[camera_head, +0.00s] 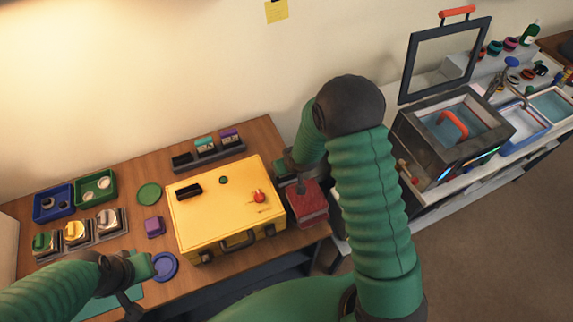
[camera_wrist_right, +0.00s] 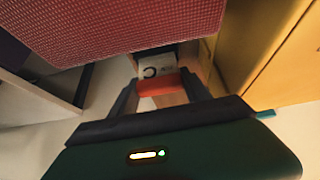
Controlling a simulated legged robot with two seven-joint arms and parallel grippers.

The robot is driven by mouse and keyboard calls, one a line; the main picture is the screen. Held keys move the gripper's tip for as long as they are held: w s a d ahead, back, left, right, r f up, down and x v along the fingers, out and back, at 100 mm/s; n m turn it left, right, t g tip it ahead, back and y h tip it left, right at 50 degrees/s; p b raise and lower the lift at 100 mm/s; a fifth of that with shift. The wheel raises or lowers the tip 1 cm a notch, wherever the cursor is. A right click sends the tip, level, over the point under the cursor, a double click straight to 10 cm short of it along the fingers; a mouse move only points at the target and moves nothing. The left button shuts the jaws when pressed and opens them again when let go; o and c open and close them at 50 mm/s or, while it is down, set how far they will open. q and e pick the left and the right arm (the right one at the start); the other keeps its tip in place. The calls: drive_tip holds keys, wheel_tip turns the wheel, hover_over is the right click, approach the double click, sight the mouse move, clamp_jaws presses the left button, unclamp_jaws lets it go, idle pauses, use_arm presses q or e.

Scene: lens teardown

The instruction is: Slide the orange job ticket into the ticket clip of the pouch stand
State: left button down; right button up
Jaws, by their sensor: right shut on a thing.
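My right gripper (camera_wrist_right: 160,95) is shut on the orange job ticket (camera_wrist_right: 157,86), which shows as a small orange strip between its fingers. A pale piece with a dark curved mark (camera_wrist_right: 157,68) lies just beyond the ticket; I cannot tell whether it is the clip. A red textured block (camera_wrist_right: 110,25), perhaps the pouch, fills the upper left of the wrist view. In the head view the red block (camera_head: 308,207) stands right of the yellow case, with my right gripper at its far end, mostly hidden by the arm. My left gripper (camera_head: 140,283) is at lower left, its jaws unclear.
The yellow case (camera_head: 205,228) stands close beside my right gripper; its wall (camera_wrist_right: 265,50) rises at right in the wrist view. Blue (camera_head: 54,217) and green trays (camera_head: 95,200) and several small cameras are on the left. A dark open-topped box (camera_head: 440,180) is at right.

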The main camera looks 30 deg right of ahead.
drive_tip(key=shift+f, duration=0.35)
drive_tip(key=o, duration=1.4)
drive_tip(key=shift+o, duration=0.5)
drive_tip(key=shift+o, duration=1.2)
wheel_tip(320, 180, up, 9)
drive_tip(key=p, duration=0.6)
drive_tip(key=shift+r+p, duration=0.1)
drive_tip(key=shift+p, duration=0.3)
